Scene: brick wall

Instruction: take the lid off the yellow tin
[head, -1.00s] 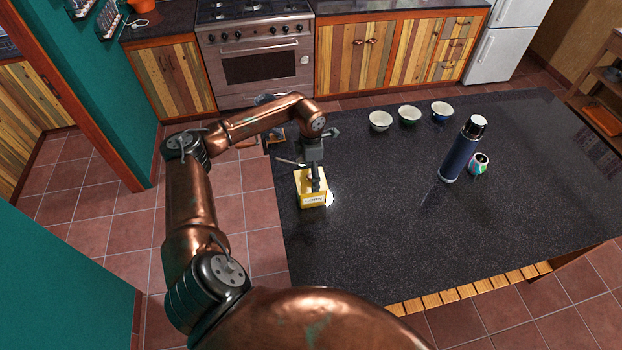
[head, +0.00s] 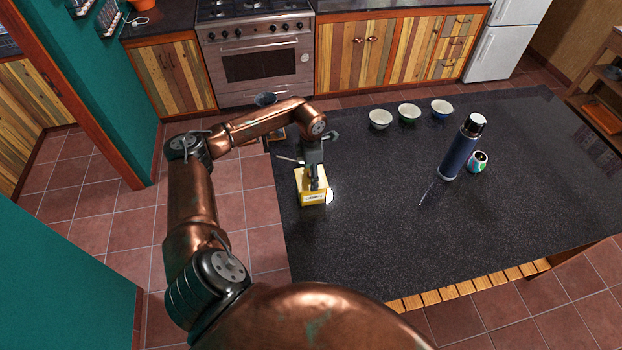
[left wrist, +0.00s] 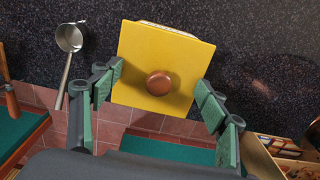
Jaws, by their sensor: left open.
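The yellow tin (head: 313,198) stands upright near the left end of the dark counter. Its yellow lid (left wrist: 181,56) with a round brown knob (left wrist: 159,83) is on top in the left wrist view. My left gripper (head: 313,184) points down over the tin. In the left wrist view the left gripper (left wrist: 158,88) is open, with one finger on each side of the lid and the knob between them. I cannot tell whether the fingers touch the lid. My right gripper is not in view.
A small metal saucepan (left wrist: 69,38) lies beside the tin. A dark blue flask (head: 461,150) and a patterned cup (head: 478,162) stand to the right. The counter's front middle (head: 380,240) is clear.

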